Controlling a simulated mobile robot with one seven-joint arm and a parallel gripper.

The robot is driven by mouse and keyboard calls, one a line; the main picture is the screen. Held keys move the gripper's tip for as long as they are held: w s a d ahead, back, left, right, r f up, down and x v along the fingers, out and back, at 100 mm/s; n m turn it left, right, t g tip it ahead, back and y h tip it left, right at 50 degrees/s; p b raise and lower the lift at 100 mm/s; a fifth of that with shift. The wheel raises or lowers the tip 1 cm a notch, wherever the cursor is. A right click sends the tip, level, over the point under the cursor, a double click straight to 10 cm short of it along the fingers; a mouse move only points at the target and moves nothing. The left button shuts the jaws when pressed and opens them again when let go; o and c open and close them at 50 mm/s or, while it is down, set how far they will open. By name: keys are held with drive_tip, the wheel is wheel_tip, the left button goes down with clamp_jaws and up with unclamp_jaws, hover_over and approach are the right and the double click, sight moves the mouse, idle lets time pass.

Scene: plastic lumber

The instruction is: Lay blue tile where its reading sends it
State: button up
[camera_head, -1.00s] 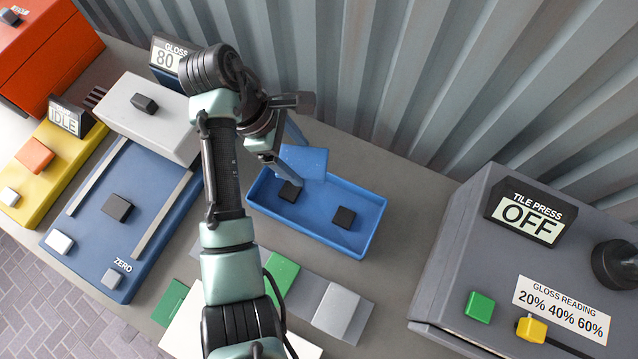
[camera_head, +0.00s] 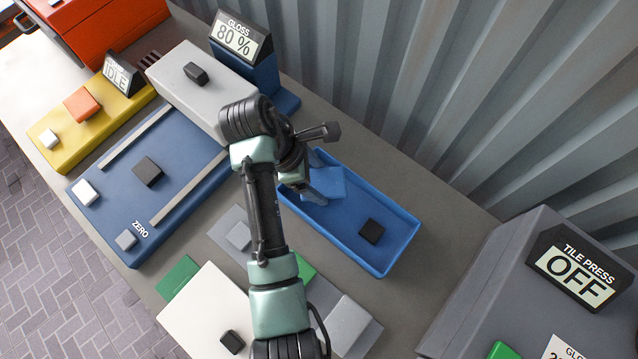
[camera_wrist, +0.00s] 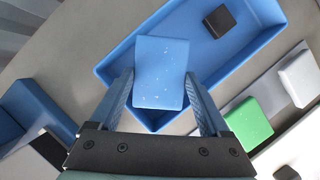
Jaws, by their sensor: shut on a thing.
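The blue tile (camera_head: 325,178), a flat speckled slab, is between the fingers of my gripper (camera_head: 314,190), over the left end of the blue tray (camera_head: 338,243). In the wrist view the tile (camera_wrist: 162,65) sits between both fingers, with the tray around and below it. Whether it touches the tray floor I cannot tell. The gloss display (camera_head: 240,40) reads 80 %. The tile press display (camera_head: 577,277) reads OFF. The press label (camera_head: 567,350) is cut off at the frame's edge.
A dark block (camera_head: 371,232) lies in the tray's right part. The blue ZERO panel (camera_head: 150,190), grey head (camera_head: 197,82) and yellow IDLE unit (camera_head: 95,125) stand to the left. A white panel (camera_head: 205,312) is in front. A corrugated wall (camera_head: 440,90) closes the back.

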sight(317, 185)
drive_tip(key=shift+f, duration=1.7)
drive_tip(key=shift+f, duration=0.1)
drive_tip(key=o, duration=1.4)
drive_tip(key=shift+p+v, duration=2.2)
drive_tip(key=shift+v, duration=3.95)
